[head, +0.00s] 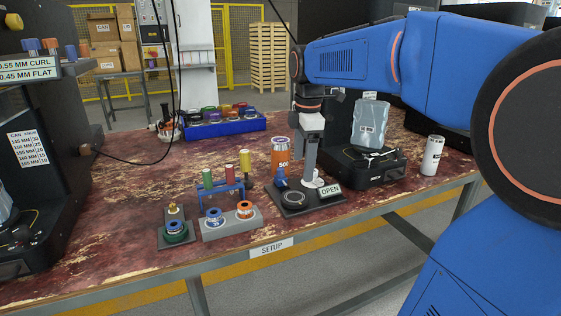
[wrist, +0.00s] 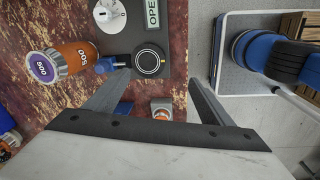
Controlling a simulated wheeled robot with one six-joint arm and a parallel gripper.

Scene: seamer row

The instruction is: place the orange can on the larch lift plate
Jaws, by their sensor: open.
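The orange can (head: 281,156), with a purple top marked 500, stands upright on the worn red bench behind a black fixture. It also shows in the wrist view (wrist: 73,57), to the left. The fixture's round plate (head: 293,198) is small and dark with a pale rim, and appears empty; the wrist view shows it too (wrist: 148,62). An OPEN sign (head: 330,191) sits beside it. I can read no "larch" label. My gripper (wrist: 150,95) is open and empty, hanging above the fixture area, apart from the can. In the head view it partly covers the fixture.
A grey block (head: 231,224) with blue and orange-topped rings and a blue rack (head: 221,190) of coloured plugs stand left of the fixture. A black machine (head: 366,165) and a white can (head: 432,155) stand right. A blue tray (head: 222,128) lies behind.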

